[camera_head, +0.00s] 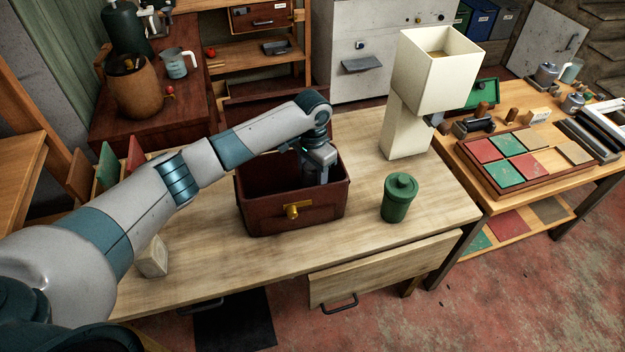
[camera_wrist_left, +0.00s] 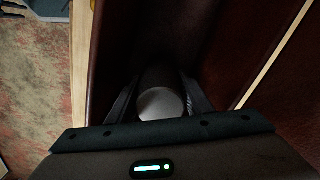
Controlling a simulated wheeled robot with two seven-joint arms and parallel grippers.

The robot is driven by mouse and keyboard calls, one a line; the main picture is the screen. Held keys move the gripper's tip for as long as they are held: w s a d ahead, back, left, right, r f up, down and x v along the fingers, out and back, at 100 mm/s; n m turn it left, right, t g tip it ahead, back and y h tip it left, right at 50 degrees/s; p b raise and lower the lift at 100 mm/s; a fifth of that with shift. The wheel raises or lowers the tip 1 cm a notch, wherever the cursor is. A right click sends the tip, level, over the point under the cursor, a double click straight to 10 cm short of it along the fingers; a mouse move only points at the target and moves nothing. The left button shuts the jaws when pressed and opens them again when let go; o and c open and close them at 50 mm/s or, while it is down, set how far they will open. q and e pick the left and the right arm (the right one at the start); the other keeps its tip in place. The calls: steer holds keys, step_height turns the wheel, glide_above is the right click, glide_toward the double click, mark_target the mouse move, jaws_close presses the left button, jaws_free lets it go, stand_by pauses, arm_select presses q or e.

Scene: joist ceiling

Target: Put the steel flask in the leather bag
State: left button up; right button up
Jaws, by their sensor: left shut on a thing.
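The leather bag (camera_head: 265,218) is an open dark reddish-brown case with a brass clasp, standing upright on the wooden table. My left gripper (camera_head: 320,178) reaches down into its right part from above, its fingertips hidden behind the bag's front wall. In the left wrist view my left gripper (camera_wrist_left: 160,104) is shut on the steel flask (camera_wrist_left: 161,104), whose rounded grey end shows between the two fingers. Brown bag walls (camera_wrist_left: 228,60) stand around it in that view. The flask is hidden in the head view, and I cannot tell whether it touches the bag's floor.
A small pale block (camera_head: 152,258) lies at the left beside my arm. A drawer (camera_head: 385,270) hangs open at the table front. Bare wood (camera_head: 240,265) lies before the bag.

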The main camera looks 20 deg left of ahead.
arm_select(q)
steer(key=shift+f, duration=0.5)
steer(key=shift+f, duration=0.1)
steer(key=o, duration=1.3)
steer(key=shift+r, duration=0.6)
step_height(320, 180, up, 10)
steer(key=shift+r+b, duration=0.1)
steer(key=shift+b, duration=1.1)
steer(key=shift+r, duration=0.45)
